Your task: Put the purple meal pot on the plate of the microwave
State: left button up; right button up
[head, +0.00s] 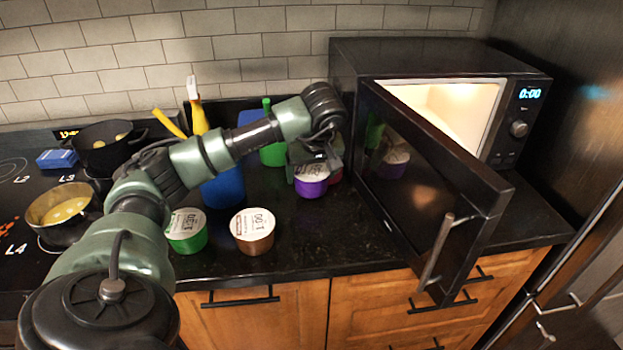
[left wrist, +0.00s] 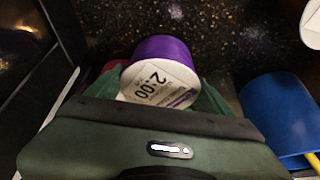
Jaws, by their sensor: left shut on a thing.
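The purple meal pot (head: 311,187) has a white printed lid and is at the counter's right part, beside the open microwave door. In the left wrist view the purple meal pot (left wrist: 160,65) sits between my gripper's fingers. My left gripper (head: 312,165) is shut on it; its fingers are mostly hidden by the wrist. I cannot tell whether the pot touches the counter. The microwave (head: 430,58) stands at the back right, lit inside, with its door (head: 430,190) swung open towards the front. Its plate is not visible. My right gripper is not in view.
A green pot (head: 187,231) and a brown pot (head: 253,232) stand near the counter's front edge. A red pot (head: 336,174) is beside the purple one. A blue container (head: 224,188) stands left of them. Pans (head: 64,207) sit on the stove at left.

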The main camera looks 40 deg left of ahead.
pick_arm(q)
jog(key=shift+f, duration=1.05)
jog(key=shift+f, duration=0.15)
jog(key=o, duration=1.7)
jog(key=shift+o, duration=0.2)
